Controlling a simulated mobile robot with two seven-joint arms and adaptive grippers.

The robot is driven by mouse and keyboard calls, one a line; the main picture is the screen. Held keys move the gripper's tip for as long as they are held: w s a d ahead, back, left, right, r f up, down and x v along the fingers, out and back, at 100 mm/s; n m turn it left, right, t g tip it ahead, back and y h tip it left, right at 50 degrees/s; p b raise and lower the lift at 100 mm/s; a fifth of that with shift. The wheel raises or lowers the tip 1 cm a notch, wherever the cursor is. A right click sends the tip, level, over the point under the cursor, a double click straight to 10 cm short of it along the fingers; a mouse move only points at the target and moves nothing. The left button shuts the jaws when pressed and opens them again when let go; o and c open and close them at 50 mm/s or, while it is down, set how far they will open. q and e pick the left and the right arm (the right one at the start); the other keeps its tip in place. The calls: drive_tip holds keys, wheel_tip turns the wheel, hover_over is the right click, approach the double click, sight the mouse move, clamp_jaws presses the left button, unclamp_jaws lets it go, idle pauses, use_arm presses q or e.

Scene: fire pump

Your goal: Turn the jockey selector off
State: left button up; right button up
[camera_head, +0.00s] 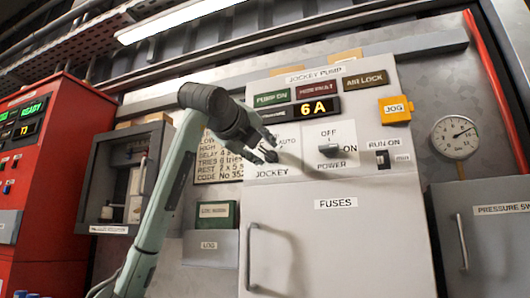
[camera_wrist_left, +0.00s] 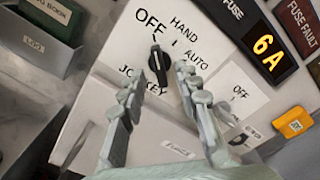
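The jockey selector (camera_wrist_left: 157,64) is a black knob on a white plate marked OFF, HAND and AUTO, with a JOCKEY label below. In the left wrist view its upper end points toward the OFF mark, left of HAND. My left gripper (camera_wrist_left: 160,76) is open, with one finger on each side of the knob in that view. The fingers look apart from the knob, but the exact gap cannot be told. In the head view my left gripper (camera_head: 270,152) is in front of the selector and hides most of it. My right gripper is not in view.
A power switch (camera_head: 328,150) and a run-on switch (camera_head: 383,160) are right of the selector. An orange jog button (camera_head: 395,109) and a gauge (camera_head: 455,137) are further right. A cabinet door handle (camera_head: 250,255) sticks out below. A red cabinet (camera_head: 62,150) stands left.

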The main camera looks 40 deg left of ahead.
use_arm(q)
drive_tip(key=v, duration=1)
drive_tip(key=shift+a, duration=0.1)
